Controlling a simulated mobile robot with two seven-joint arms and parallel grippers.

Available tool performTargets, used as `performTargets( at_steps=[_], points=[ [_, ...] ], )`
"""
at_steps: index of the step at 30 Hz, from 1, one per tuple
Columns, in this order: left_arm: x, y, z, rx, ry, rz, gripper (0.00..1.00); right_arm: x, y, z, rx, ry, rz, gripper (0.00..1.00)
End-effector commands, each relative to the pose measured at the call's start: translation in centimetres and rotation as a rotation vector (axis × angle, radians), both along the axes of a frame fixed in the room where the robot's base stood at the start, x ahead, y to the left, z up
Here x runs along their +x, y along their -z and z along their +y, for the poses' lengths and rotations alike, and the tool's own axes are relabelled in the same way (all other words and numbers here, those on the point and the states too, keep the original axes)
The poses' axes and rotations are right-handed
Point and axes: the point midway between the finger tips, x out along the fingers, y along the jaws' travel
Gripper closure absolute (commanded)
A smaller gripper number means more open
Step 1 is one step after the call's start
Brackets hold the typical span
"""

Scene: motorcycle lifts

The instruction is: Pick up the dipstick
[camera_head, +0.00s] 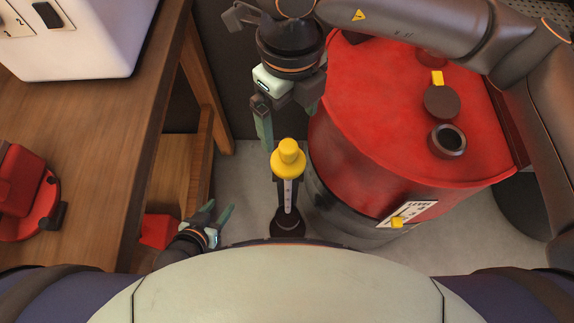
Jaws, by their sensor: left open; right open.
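The dipstick (288,157) stands upright between the table and the red drum, with a round yellow knob on top and a pale marked strip below. Its lower end is in a dark round holder (288,223). My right gripper (289,118) is open and empty, just beyond the knob in the picture. One finger reaches down on the left, the other is partly hidden beside the drum. I cannot tell its exact height over the knob. My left gripper (219,214) is open and empty, low down to the left of the dipstick.
A red drum (390,110) with dark caps and a level label (407,214) stands close to the right of the dipstick. A wooden table (95,130) on the left carries a white box (85,45) and a red tool (25,195). Some floor shows between them.

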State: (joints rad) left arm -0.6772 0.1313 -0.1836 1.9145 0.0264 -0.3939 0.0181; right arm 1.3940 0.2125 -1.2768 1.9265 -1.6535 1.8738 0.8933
Motion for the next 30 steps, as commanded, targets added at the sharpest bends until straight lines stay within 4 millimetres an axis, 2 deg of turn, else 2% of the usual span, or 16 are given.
performTargets(
  at_steps=[9, 17, 24, 30],
  points=[
    [0.0, -0.7, 0.0, 0.0, 0.001, 0.001, 0.5, -0.1, 5.4, 0.0, 0.001, -0.001, 0.006, 0.0],
    [-0.1, -1.2, 0.0, 0.0, 0.001, 0.002, 0.5, -0.1, 7.5, 0.1, 0.002, -0.002, 0.008, 0.0],
    [-0.1, -2.0, 0.0, 0.0, 0.001, 0.002, 0.5, 0.0, 11.0, 0.2, 0.002, -0.002, 0.008, 0.0],
    [-0.1, -2.0, 0.0, 0.0, 0.001, 0.002, 0.5, 0.0, 11.9, 0.3, 0.004, -0.003, 0.004, 0.0]
  ],
)
